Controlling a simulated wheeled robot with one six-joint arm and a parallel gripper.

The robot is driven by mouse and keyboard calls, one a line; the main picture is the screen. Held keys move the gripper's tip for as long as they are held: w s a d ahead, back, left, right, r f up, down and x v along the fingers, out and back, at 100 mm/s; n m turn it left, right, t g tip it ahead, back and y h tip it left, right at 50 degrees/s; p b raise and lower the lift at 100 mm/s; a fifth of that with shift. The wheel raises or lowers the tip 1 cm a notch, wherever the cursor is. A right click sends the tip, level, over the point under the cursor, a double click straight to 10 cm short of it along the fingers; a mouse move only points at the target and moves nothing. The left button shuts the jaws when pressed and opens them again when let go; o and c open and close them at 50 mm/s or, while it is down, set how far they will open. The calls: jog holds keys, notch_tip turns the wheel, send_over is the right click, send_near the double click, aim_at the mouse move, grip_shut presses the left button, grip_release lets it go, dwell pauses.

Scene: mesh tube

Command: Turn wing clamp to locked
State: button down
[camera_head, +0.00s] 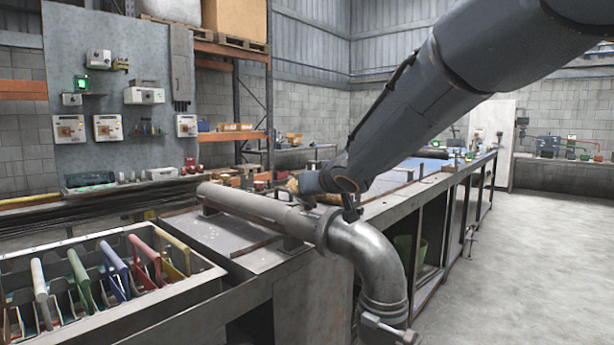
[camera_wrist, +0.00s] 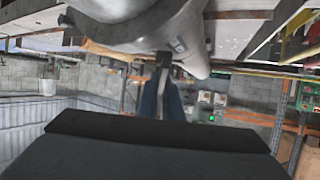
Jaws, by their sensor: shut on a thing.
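A grey metal pipe (camera_head: 255,205) lies along the bench and turns down through an elbow (camera_head: 372,250). A collar (camera_head: 326,229) rings the joint between them. My gripper (camera_head: 351,214) reaches down to the top of this joint, mostly hidden by my wrist. In the wrist view, the two blue-grey fingers of my gripper (camera_wrist: 162,82) are close together on a small narrow tab, apparently the wing of the clamp (camera_wrist: 163,60), beside the large pipe (camera_wrist: 135,30). The fingers hide part of the tab. I cannot read the clamp's angle or whether it is locked.
A tray (camera_head: 150,322) with several coloured-handled items stands at the lower left. A metal fitting (camera_head: 386,327) sits at the elbow's lower end. The long workbench (camera_head: 425,190) runs back to the right. The concrete floor (camera_head: 540,250) at right is clear.

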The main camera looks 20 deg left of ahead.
jog(key=shift+r+n+g+y+p, duration=0.2)
jog(key=shift+n+g+y+p, duration=0.5)
jog(key=shift+p, duration=2.85)
jog(key=shift+r+n+g+y+p, duration=0.15)
jog(key=shift+n+g+y+p, duration=0.55)
jog(key=shift+p, duration=2.85)
jog(key=n+g+p, duration=0.1)
jog(key=n+p, duration=0.1)
jog(key=p, duration=0.2)
jog(key=shift+w+g+y, duration=0.1)
jog(key=shift+g+y, duration=0.2)
jog(key=shift+y, duration=0.1)
jog(key=shift+f+n+g+p, duration=0.2)
jog(key=shift+n+g+p, duration=0.2)
jog(key=shift+p, duration=0.1)
jog(key=c, duration=1.9)
grip_release()
jog(key=shift+d, duration=0.15)
jog(key=shift+b+v, duration=1.05)
jog(key=shift+v, duration=2.85)
jog(key=shift+f, duration=0.1)
